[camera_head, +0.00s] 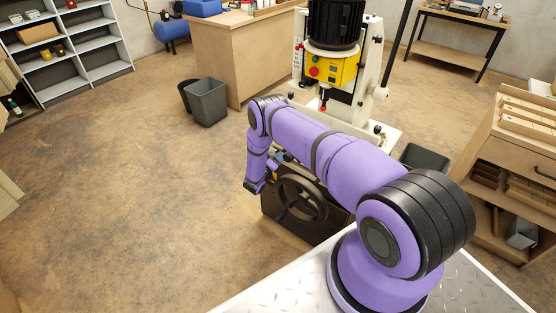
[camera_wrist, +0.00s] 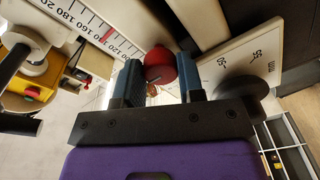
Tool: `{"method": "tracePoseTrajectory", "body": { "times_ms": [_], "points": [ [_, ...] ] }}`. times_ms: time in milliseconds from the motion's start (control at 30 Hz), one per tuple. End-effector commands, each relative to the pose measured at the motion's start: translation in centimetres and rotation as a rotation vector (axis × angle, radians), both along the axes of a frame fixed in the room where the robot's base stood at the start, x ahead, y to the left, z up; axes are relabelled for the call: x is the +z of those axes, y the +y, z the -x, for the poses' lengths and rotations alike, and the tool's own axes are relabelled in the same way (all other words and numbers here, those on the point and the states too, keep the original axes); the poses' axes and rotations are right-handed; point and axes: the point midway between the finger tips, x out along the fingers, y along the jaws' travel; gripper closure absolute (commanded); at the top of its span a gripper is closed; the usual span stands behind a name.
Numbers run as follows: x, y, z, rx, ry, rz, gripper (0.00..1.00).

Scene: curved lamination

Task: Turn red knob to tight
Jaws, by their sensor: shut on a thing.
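The red knob (camera_wrist: 160,66) shows in the wrist view, round and glossy, between the two blue fingers of my gripper (camera_wrist: 157,82). The fingers are shut on it, one on each side. The label for tight cannot be made out.
A scale with numbers (camera_wrist: 95,30) and a white plate with markings (camera_wrist: 260,60) lie close around my gripper. A yellow control box (camera_head: 333,69) sits on the machine. A grey bin (camera_head: 207,101) stands on the floor at left, where the floor is open.

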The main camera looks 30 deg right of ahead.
Motion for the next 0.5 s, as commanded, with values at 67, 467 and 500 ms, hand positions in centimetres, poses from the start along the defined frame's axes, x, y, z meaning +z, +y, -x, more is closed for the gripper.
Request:
{"method": "tracePoseTrajectory", "body": {
  "times_ms": [67,467,500],
  "points": [
    [-0.03,0.08,-0.03,0.002,-0.023,-0.009,0.88],
    [-0.11,0.14,-0.08,0.003,-0.294,-0.108,0.88],
    [-0.12,0.15,-0.08,0.003,-0.331,-0.121,0.88]
  ]
}}
